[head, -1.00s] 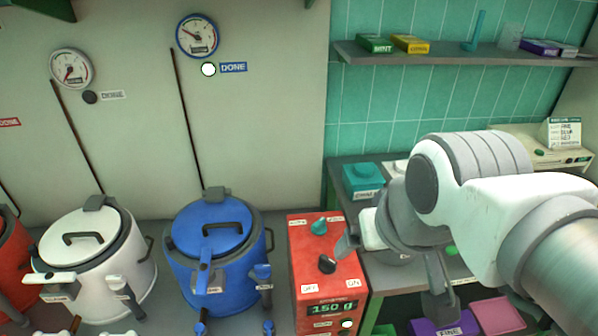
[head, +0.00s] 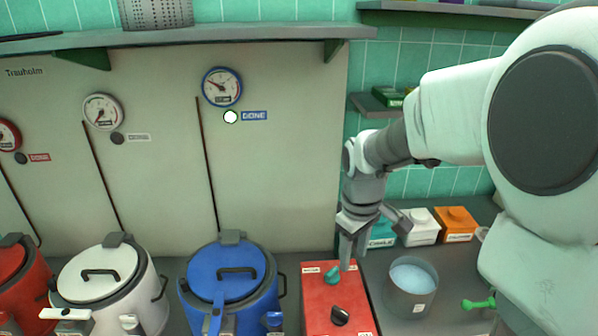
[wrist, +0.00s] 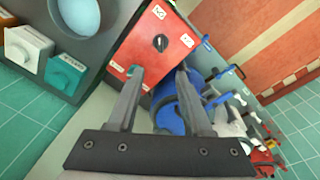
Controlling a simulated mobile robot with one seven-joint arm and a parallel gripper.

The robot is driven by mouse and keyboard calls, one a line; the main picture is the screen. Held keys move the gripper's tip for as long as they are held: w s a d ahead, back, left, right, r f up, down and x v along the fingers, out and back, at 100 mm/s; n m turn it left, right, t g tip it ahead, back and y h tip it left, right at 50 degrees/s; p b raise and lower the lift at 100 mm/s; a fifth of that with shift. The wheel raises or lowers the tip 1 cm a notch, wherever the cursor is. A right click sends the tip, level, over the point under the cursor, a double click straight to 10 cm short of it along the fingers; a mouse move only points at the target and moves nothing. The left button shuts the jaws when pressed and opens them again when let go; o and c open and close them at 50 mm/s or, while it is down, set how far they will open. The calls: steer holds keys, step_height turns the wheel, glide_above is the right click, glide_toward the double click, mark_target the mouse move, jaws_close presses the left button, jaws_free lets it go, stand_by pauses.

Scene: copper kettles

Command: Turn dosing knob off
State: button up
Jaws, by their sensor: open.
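The red dosing box (head: 318,312) stands on the counter at lower middle in the head view. On its top are a teal knob (head: 333,275) toward the back and a black knob (head: 340,315) toward the front. My gripper (head: 352,255) is open and points down close above the back of the box, near the teal knob. In the wrist view the black knob (wrist: 160,42) shows beyond and between my gripper's (wrist: 160,72) spread fingers. The teal knob (wrist: 131,72) is partly hidden by the left finger. I cannot tell whether a finger touches it.
A blue kettle (head: 226,290) stands left of the box, with a white kettle (head: 85,290) farther left. A steel pot (head: 390,297) stands close on the right. Small teal, white (head: 420,230) and orange (head: 456,226) boxes sit behind it. A shelf (head: 372,106) is above.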

steer(key=n+g, duration=0.1)
steer(key=n, duration=0.1)
glide_above(340, 311)
step_height(340, 311, down, 5)
step_height(340, 311, down, 17)
steer(key=shift+f+p, duration=0.15)
steer(key=shift+p, duration=0.6)
jaws_close()
